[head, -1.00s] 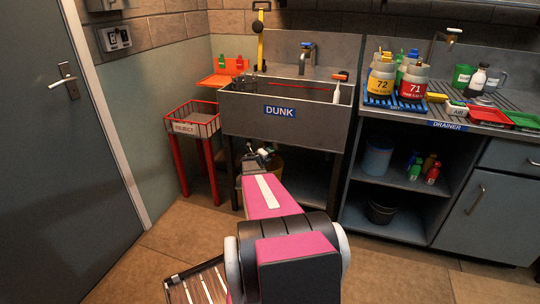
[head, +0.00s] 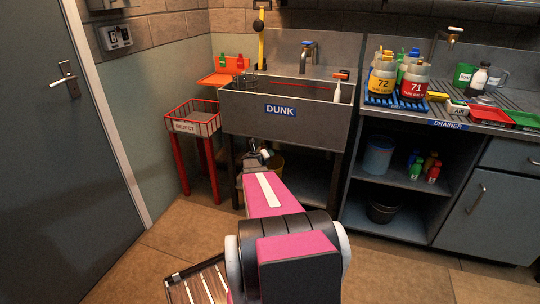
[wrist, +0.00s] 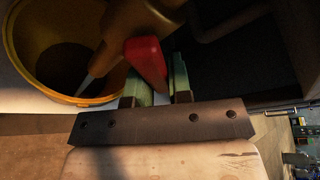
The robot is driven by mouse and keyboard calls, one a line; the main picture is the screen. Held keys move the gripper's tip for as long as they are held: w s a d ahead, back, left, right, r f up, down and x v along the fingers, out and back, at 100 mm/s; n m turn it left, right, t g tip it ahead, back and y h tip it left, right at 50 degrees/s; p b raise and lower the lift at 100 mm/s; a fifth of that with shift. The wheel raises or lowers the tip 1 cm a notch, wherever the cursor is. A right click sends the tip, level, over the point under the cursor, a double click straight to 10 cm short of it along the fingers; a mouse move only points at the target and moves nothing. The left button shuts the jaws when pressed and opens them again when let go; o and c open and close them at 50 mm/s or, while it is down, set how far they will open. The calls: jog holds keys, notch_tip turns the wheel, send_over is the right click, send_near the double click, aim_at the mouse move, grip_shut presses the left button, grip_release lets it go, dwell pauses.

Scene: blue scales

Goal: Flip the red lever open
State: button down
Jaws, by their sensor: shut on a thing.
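The red lever (wrist: 146,60) sits on a brownish valve body (wrist: 140,20) in the wrist view, its free end reaching between my gripper's green fingers. My gripper (wrist: 160,80) is shut on the lever. A pale-tipped spout (wrist: 100,62) slants down left from the valve, over a yellow bucket (wrist: 18,65). In the head view my gripper (head: 259,155) is low under the sink marked DUNK (head: 245,118). The lever cannot be made out there, and my arm hides part of the space below.
A red-legged REJECT basket (head: 190,124) stands left of the sink. A shelf unit (head: 400,187) with buckets and bottles stands to the right, under the drainer. Dark pipework (wrist: 222,20) runs close beside the lever. Floor (head: 390,270) is open in front of the shelves.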

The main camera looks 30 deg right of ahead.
jog(key=c, duration=1)
grip_release()
jog(key=shift+c, duration=0.2)
